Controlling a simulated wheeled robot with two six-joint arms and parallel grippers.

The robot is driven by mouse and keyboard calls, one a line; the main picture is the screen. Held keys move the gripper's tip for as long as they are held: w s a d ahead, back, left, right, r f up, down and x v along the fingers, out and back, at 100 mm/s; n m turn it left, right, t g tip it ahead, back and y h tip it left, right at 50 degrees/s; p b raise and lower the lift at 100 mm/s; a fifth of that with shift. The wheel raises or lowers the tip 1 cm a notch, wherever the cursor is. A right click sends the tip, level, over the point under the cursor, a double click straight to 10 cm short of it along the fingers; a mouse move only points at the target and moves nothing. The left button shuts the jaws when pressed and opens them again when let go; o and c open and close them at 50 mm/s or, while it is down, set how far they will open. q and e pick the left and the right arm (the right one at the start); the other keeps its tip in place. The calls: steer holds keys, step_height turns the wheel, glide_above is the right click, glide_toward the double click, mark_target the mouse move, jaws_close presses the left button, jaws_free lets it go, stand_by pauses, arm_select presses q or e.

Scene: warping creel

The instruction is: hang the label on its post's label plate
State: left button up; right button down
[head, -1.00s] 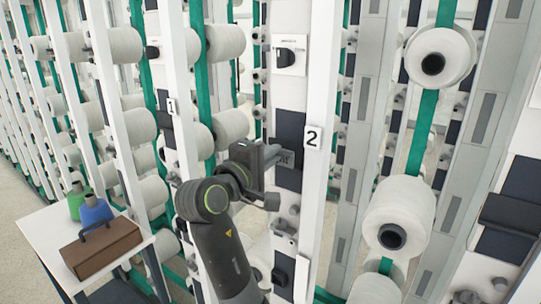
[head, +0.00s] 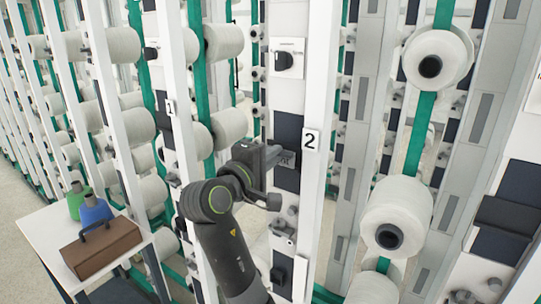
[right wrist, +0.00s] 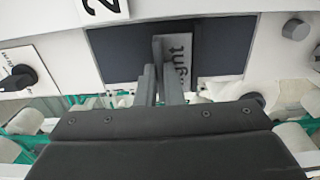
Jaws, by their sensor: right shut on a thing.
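My right gripper (head: 274,156) is shut on a small grey label (head: 287,158) in front of the post marked 2 (head: 310,140). In the right wrist view, the gripper (right wrist: 154,66) points at a dark navy plate (right wrist: 118,52) on the post. The label (right wrist: 182,58) shows part of a word ending in "ight" and lies against or just in front of the plate; I cannot tell if it touches. The navy plate also shows in the head view (head: 288,130). The fingers hide part of the label. My left gripper is not in view.
A black rotary switch (head: 284,60) is above the plate. White yarn cones (head: 397,215) stick out on the right and others line the left posts.

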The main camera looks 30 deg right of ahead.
steer(key=shift+w+d+p, duration=0.2)
steer(key=shift+d+p, duration=0.15)
steer(key=shift+d, duration=0.05)
stand_by(0.4)
steer(key=c, duration=1.2)
jaws_free()
steer(key=shift+c, duration=0.2)
steer(key=b+v, duration=0.1)
steer(key=v, duration=0.6)
